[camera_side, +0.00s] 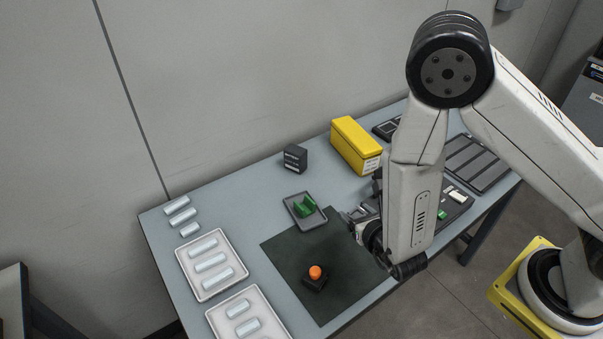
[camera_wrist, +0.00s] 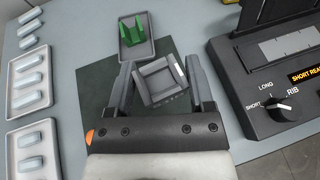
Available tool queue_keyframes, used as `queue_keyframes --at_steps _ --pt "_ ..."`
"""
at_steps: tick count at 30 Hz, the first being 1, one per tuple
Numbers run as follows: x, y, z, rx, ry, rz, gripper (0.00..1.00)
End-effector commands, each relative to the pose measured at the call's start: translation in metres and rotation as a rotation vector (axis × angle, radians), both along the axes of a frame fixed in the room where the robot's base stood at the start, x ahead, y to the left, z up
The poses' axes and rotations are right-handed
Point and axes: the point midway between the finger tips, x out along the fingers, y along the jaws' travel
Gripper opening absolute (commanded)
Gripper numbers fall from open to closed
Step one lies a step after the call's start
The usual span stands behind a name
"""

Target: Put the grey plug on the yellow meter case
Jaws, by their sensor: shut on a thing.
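The grey plug (camera_wrist: 158,82) is a square, hollow-looking grey block between my gripper's fingers in the wrist view. My gripper (camera_wrist: 160,74) is shut on it, and the plug looks turned a little relative to the fingers. In the side view my gripper (camera_side: 354,222) is over the right part of the dark mat, and the plug is hard to make out there. The yellow meter case (camera_side: 351,142) stands at the back of the table near the wall, behind and left of my gripper. My arm hides a little of its right surroundings. The case is outside the wrist view.
A grey tray with a green holder (camera_side: 304,207) sits left of my gripper. A black box with an orange button (camera_side: 315,275) stands on the dark mat (camera_side: 345,290). A device with a dial (camera_wrist: 280,105) is at right. A black box (camera_side: 295,158) stands left of the case.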

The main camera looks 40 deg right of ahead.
Motion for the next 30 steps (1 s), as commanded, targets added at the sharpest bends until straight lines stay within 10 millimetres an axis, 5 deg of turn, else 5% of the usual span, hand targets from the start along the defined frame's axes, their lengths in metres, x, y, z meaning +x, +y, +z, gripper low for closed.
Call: queue_keyframes --at_steps 14,30 --pt "0.029 -0.025 0.015 -0.003 -0.003 -0.099 0.12" --pt "0.105 -0.143 0.083 -0.006 0.001 -0.394 0.12"
